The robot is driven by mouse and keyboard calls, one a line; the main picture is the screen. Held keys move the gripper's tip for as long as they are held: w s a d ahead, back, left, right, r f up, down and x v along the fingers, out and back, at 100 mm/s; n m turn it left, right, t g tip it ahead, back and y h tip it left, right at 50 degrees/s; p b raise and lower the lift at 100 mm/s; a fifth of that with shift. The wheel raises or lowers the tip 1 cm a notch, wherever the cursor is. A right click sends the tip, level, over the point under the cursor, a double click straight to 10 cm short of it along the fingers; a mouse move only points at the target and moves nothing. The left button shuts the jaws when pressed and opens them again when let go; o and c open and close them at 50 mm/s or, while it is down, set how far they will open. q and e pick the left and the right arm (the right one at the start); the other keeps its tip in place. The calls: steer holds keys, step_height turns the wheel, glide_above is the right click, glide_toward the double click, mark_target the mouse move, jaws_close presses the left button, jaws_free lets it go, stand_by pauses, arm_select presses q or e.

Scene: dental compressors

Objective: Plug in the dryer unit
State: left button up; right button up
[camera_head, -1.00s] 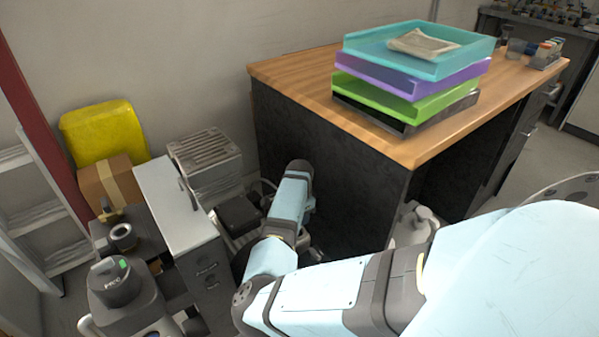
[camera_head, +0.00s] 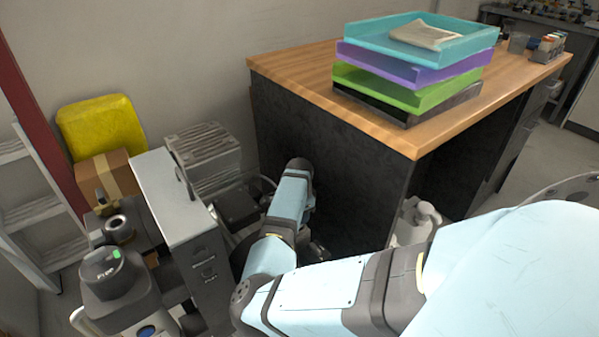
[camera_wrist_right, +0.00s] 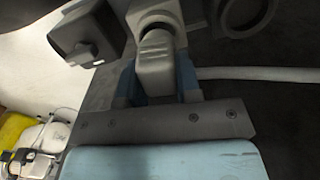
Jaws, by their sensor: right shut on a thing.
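In the right wrist view my right gripper (camera_wrist_right: 157,82) has its blue fingers on both sides of a light grey plug (camera_wrist_right: 154,66) and is shut on it. A white cable (camera_wrist_right: 255,73) runs off to the right at the plug's level. The plug's far end meets or overlaps a grey part at the top of the view; I cannot tell if it is seated in a socket. In the head view my right arm reaches down between the desk and the grey units, and its gripper is hidden. I cannot tell for sure which unit is the dryer. My left gripper is not in view.
A dark-sided desk (camera_head: 330,160) with stacked trays (camera_head: 410,75) stands right of the arm's end. A grey cabinet (camera_head: 180,205), a ribbed grey unit (camera_head: 205,150) and a compressor-like machine (camera_head: 115,280) crowd the left. A grey box (camera_wrist_right: 82,35) is close beside the plug.

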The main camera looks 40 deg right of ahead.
steer(key=shift+f, duration=0.15)
steer(key=shift+f, duration=0.85)
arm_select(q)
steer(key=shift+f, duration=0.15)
arm_select(e)
steer(key=o, duration=1)
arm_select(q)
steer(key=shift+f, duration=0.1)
arm_select(e)
step_height(320, 180, up, 13)
steer(key=p, duration=0.5)
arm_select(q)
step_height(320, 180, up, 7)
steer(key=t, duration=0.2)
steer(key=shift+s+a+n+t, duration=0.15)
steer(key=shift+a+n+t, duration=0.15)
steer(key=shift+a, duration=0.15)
arm_select(e)
steer(key=shift+r, duration=0.45)
